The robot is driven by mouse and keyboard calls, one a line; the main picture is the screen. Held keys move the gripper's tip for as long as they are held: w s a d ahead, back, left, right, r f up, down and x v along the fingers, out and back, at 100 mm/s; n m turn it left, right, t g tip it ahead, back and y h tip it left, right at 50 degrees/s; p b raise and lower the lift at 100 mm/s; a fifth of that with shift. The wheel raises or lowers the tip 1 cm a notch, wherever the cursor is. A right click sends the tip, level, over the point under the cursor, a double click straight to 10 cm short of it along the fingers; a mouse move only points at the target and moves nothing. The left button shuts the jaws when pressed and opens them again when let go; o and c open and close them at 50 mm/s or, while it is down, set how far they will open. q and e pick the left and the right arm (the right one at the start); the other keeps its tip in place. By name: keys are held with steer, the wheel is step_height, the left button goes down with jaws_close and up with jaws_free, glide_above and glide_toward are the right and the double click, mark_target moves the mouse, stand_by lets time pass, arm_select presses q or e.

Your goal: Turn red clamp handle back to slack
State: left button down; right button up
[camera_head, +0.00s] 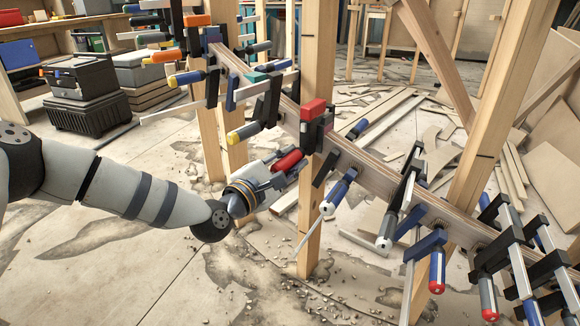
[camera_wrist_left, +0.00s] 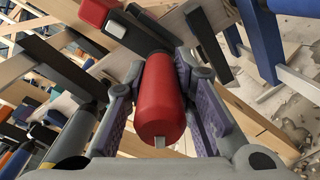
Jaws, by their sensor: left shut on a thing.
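The red clamp handle (camera_head: 288,161) is a smooth red cylinder on a clamp at the middle of the curved stringer (camera_head: 350,176). In the left wrist view the handle (camera_wrist_left: 162,98) lies lengthwise between the two finger pads. My left gripper (camera_head: 280,166) is shut on the handle, with a finger on each side of it. The clamp's dark body with a red block (camera_head: 313,109) stands just beyond the handle, and the red block also shows in the left wrist view (camera_wrist_left: 97,12). My right gripper is in neither view.
Several other clamps line the stringer on both sides, including a blue one (camera_head: 338,192) close to the right of my gripper. A wooden post (camera_head: 311,235) stands right behind it. The floor (camera_head: 150,270) in front has open room with scattered debris.

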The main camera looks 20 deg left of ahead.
arm_select(q)
steer(key=n+b, duration=0.1)
steer(key=n, duration=0.1)
steer(key=n+b, duration=0.1)
steer(key=n, duration=0.1)
steer(key=n+b, duration=0.2)
steer(key=shift+f, duration=0.25)
steer(key=shift+n+b, duration=0.45)
steer(key=shift+n, duration=0.15)
steer(key=shift+r+n+b, duration=0.15)
steer(key=shift+n+b, duration=0.2)
steer(key=shift+n, duration=0.15)
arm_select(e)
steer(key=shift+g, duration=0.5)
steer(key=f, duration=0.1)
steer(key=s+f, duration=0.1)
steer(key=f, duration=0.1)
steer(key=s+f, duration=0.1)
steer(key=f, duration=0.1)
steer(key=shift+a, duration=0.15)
arm_select(q)
steer(key=c, duration=1.3)
jaws_free()
steer(key=shift+c, duration=0.2)
steer(key=shift+s, duration=0.1)
